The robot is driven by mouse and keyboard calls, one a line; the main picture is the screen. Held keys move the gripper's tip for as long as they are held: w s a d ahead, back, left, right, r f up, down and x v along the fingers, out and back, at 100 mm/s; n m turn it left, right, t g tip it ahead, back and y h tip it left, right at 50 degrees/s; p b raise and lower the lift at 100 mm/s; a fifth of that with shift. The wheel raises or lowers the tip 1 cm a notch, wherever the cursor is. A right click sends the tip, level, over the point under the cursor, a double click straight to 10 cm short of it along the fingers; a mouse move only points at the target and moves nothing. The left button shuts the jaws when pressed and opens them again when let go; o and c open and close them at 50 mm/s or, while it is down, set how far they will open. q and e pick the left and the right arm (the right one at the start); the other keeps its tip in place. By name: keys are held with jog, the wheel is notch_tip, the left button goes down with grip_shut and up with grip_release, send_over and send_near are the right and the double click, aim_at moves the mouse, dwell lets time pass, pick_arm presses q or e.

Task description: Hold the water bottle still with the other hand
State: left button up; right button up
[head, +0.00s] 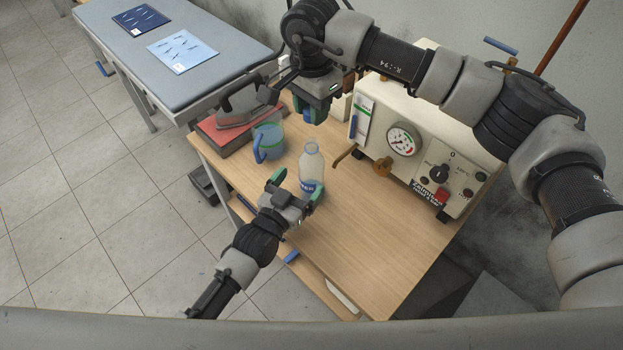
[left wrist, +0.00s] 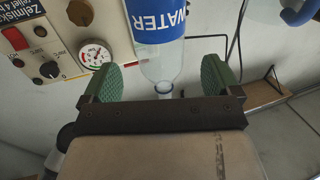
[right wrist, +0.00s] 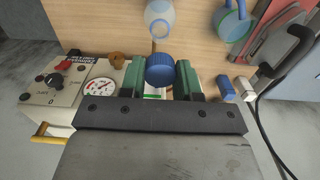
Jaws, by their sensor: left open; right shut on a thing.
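The clear water bottle (head: 312,165) with a blue WATER label stands upright on the wooden table, its neck bare. It also shows in the left wrist view (left wrist: 160,60) and the right wrist view (right wrist: 159,20). My left gripper (head: 291,197) is open at the bottle, with its green fingers on either side in the left wrist view (left wrist: 160,80); gaps show between the fingers and the bottle. My right gripper (right wrist: 160,75) is shut on a blue cap (right wrist: 160,69), held above the table behind the bottle.
A blue mug (head: 269,141) stands left of the bottle, near an iron (head: 246,103) on a red base. A cream machine (head: 425,150) with a gauge stands at the right. The front of the table (head: 360,245) is clear.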

aim_at(305, 177)
pick_arm(q)
jog(key=shift+x, duration=2.75)
jog(key=shift+s, duration=0.1)
jog(key=c, duration=1.4)
pick_arm(e)
jog(key=shift+f, duration=2.5)
jog(key=shift+f, duration=0.85)
jog(key=shift+f, duration=0.55)
